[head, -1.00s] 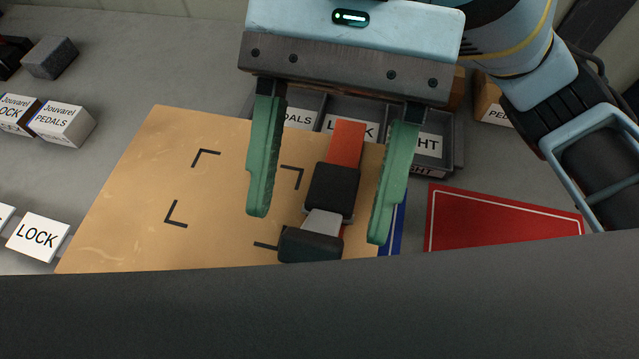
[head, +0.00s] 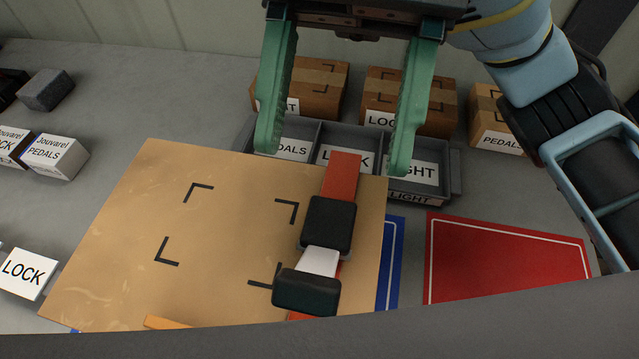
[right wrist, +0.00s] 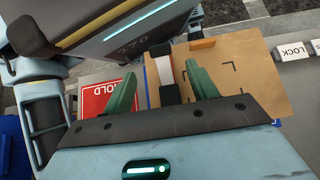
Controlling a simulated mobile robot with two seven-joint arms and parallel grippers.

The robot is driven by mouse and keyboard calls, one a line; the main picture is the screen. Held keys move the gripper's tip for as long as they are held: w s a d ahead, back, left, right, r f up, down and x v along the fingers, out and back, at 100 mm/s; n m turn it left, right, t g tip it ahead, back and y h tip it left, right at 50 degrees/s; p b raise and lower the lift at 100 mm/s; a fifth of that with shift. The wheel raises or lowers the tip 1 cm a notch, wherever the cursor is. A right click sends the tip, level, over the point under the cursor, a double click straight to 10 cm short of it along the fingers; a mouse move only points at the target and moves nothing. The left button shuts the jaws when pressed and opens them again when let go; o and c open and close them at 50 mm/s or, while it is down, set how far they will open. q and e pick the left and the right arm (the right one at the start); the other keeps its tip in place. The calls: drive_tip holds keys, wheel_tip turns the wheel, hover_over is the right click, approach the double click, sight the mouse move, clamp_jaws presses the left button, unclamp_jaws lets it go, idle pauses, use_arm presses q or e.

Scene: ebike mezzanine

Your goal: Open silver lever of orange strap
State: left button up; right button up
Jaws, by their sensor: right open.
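An orange-red strap (head: 342,172) lies over the right side of a flat tan board (head: 130,230) marked with black corner lines. On the strap sits a black buckle block (head: 328,224), then a silver lever (head: 319,261), then a second black block (head: 306,291). The lever appears to lie flat along the strap. My right gripper (head: 334,155), with green fingers, is open and empty beyond the buckle, over the trays. In the right wrist view its fingers (right wrist: 160,90) stand either side of the black buckle block (right wrist: 170,94). My left gripper is not in view.
A grey divided tray (head: 455,172) labelled PEDALS, LOCK and LIGHT stands behind the board, with cardboard boxes (head: 408,100) behind it. A red mat (head: 505,262) lies to the right. White boxes (head: 55,155) stand at left.

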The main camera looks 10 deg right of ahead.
sight(307, 292)
drive_tip(key=s+a+t+h+p, duration=0.1)
drive_tip(key=s+t+p, duration=0.1)
drive_tip(key=t, duration=0.1)
drive_tip(key=s+t+h+p, duration=0.1)
drive_tip(key=s+t+p, duration=0.2)
drive_tip(key=s+a+f+t+h+p, duration=0.1)
drive_tip(key=s+t+p, duration=0.1)
drive_tip(key=t+p, duration=0.1)
drive_tip(key=shift+s+a, duration=0.3)
drive_tip(key=shift+s, duration=0.1)
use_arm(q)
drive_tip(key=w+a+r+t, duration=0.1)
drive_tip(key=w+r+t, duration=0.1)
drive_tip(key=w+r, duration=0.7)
use_arm(e)
drive_tip(key=shift+f+t, duration=0.1)
drive_tip(key=shift+t, duration=0.3)
drive_tip(key=shift+f, duration=0.45)
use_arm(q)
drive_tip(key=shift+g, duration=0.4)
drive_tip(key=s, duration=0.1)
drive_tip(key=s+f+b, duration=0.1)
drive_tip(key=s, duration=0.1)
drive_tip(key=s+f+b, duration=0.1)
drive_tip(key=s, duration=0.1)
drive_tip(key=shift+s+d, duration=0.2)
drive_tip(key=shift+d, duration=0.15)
use_arm(e)
wheel_tip(307, 292, down, 7)
drive_tip(key=shift+f, duration=0.15)
